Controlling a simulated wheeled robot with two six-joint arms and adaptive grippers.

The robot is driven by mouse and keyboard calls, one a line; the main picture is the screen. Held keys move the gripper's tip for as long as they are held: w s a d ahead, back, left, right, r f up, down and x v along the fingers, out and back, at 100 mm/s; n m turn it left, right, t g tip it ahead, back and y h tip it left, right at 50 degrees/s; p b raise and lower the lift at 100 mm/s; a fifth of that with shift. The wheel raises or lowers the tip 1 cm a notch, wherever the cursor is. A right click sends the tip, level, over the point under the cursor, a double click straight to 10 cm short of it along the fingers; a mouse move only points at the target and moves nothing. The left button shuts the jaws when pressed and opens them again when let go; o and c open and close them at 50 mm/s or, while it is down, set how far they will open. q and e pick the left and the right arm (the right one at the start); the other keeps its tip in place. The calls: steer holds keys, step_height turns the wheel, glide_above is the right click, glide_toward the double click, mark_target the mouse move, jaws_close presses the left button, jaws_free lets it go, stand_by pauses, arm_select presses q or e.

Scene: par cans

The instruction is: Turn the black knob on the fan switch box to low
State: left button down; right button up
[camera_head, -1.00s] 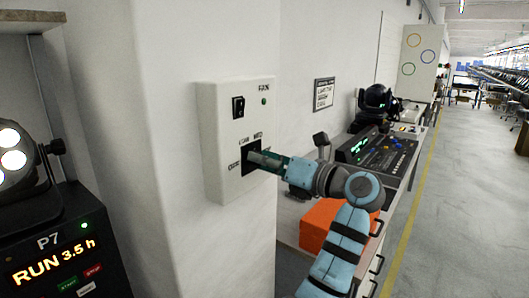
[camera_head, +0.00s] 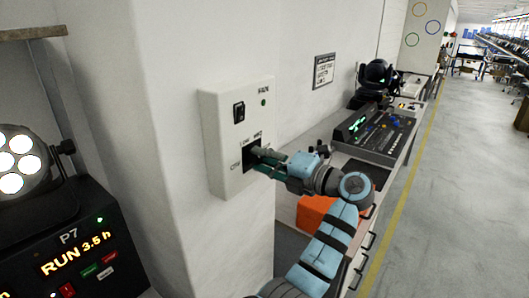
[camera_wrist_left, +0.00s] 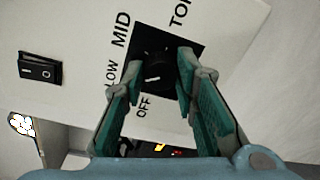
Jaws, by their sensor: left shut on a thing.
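The white fan switch box (camera_head: 213,135) is on the wall pillar in the head view. It has a black rocker switch (camera_head: 239,112) and a small green light above a dark knob panel. In the left wrist view the black knob (camera_wrist_left: 157,76) sits on a black square panel, with the words OFF, LOW, MID and TOP around it. My left gripper (camera_head: 258,154) is at the panel. In the left wrist view its green fingers (camera_wrist_left: 160,64) are on either side of the knob, shut on it.
A black unit with an orange "RUN 3.5 h" display (camera_head: 72,255) and a lamp head (camera_head: 20,163) stand at the left. A control console (camera_head: 378,133) and an orange box (camera_head: 314,212) are at the right. Open floor (camera_head: 450,190) lies beyond.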

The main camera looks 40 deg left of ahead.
stand_by(0.3)
arm_select(q)
steer(key=c, duration=1.3)
jaws_free()
steer(key=d, duration=0.7)
steer(key=shift+d+r, duration=0.25)
steer(key=shift+d, duration=0.05)
steer(key=shift+a, duration=0.2)
